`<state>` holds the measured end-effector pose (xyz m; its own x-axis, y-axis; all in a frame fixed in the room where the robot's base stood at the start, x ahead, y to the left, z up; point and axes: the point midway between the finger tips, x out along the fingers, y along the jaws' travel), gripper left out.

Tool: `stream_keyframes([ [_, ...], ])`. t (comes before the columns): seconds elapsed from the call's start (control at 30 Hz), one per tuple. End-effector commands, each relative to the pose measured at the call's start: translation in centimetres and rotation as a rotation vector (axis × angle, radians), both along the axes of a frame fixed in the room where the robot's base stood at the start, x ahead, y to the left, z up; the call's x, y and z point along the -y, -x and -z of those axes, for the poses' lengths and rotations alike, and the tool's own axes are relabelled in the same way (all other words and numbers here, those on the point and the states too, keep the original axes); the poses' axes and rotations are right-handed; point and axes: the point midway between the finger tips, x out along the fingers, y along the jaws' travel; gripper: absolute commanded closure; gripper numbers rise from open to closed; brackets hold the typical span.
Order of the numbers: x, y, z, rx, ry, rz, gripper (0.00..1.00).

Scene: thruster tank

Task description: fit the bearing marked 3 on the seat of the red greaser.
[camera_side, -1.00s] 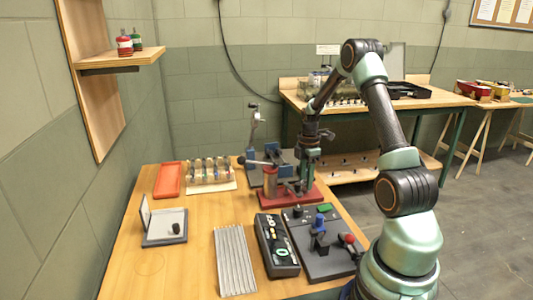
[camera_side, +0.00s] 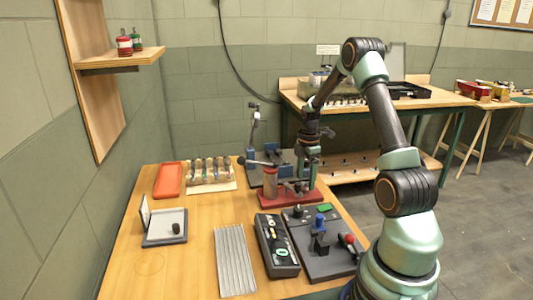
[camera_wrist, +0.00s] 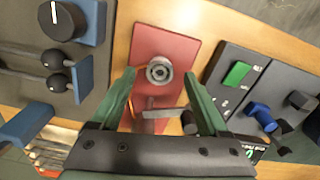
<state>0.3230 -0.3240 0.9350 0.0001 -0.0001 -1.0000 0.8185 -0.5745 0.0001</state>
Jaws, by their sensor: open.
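The red greaser (camera_side: 300,198) stands on the table below my gripper; its red base also shows in the wrist view (camera_wrist: 172,46). My gripper (camera_wrist: 159,76) is open, with one green finger on each side of the ring and visible gaps. In the side view my gripper (camera_side: 304,182) points down over the greaser, and its fingertips are hard to make out.
A rack of small pieces (camera_side: 212,180) and an orange tray (camera_side: 168,181) lie at the back left. A dark panel with a green button (camera_wrist: 237,74) stands close beside the greaser. A blue-and-grey lever device (camera_side: 254,135) is behind it.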

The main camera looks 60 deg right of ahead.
Motion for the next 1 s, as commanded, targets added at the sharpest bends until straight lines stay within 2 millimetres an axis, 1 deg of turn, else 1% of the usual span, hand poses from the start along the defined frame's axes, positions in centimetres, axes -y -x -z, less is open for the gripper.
stream_keyframes([
  [0.3, 0.1, -0.1, -6.3, 0.004, 0.004, 0.0, 0.22],
  [0.4, 0.1, -0.1, -8.2, 0.004, 0.004, 0.0, 0.22],
  [0.5, 0.0, 0.0, -9.6, 0.003, 0.003, 0.0, 0.22],
  [0.6, 0.0, 0.0, -10.5, 0.002, 0.001, 0.0, 0.22],
  [0.7, 0.0, 0.0, -11.0, 0.002, 0.001, 0.0, 0.22],
  [1.0, 0.0, 0.0, -11.2, 0.001, 0.001, 0.0, 0.22],
])
